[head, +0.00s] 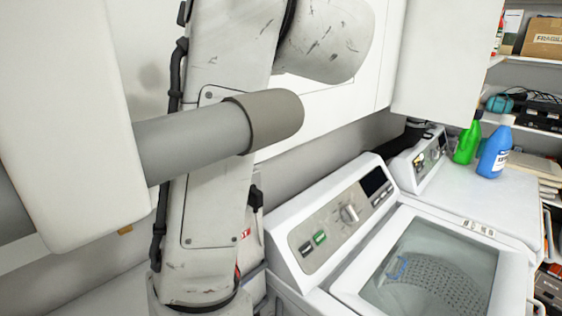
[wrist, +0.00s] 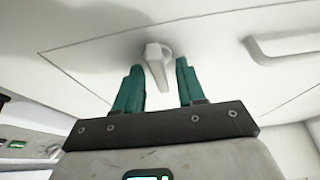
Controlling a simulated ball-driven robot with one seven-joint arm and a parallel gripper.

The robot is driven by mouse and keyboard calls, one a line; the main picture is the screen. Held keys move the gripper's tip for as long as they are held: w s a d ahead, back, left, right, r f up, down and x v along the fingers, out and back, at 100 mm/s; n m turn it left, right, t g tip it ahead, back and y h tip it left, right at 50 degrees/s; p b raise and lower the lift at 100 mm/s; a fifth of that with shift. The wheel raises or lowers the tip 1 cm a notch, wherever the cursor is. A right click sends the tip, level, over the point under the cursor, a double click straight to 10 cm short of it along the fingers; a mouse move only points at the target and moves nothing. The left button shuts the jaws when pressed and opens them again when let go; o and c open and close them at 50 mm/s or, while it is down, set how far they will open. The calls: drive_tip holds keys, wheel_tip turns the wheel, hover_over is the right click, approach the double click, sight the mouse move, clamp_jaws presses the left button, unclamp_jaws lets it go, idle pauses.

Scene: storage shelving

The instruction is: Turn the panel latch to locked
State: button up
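The panel latch (wrist: 156,62) is a light grey turning handle on a white panel (wrist: 95,70), seen in the wrist view at top middle. Its lever hangs down, tilted slightly to the right at its lower end. My gripper (wrist: 158,75) has two green fingers, one on each side of the lever. The fingers are apart, with visible gaps to the lever, so the gripper is open and empty. In the head view my arm covers part of the white panel, and neither the latch nor the gripper can be made out.
Shelves (head: 535,62) stand at far right.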

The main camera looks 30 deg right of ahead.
drive_tip(key=s+d+f+n+t+y+b, duration=0.25)
drive_tip(key=s+n+y, duration=0.2)
drive_tip(key=n, duration=0.65)
drive_tip(key=s+d+f+n+t+y+b, duration=0.1)
drive_tip(key=s+f+n+y+b, duration=0.25)
drive_tip(key=n, duration=0.75)
wheel_tip(320, 180, down, 25)
drive_tip(key=w+d+m+g+h, duration=0.1)
drive_tip(key=m+g+h, duration=0.1)
drive_tip(key=g, duration=0.4)
drive_tip(key=shift+w+d+r+m+h, duration=0.15)
drive_tip(key=shift+d+m+h, duration=0.2)
drive_tip(key=shift+h, duration=0.45)
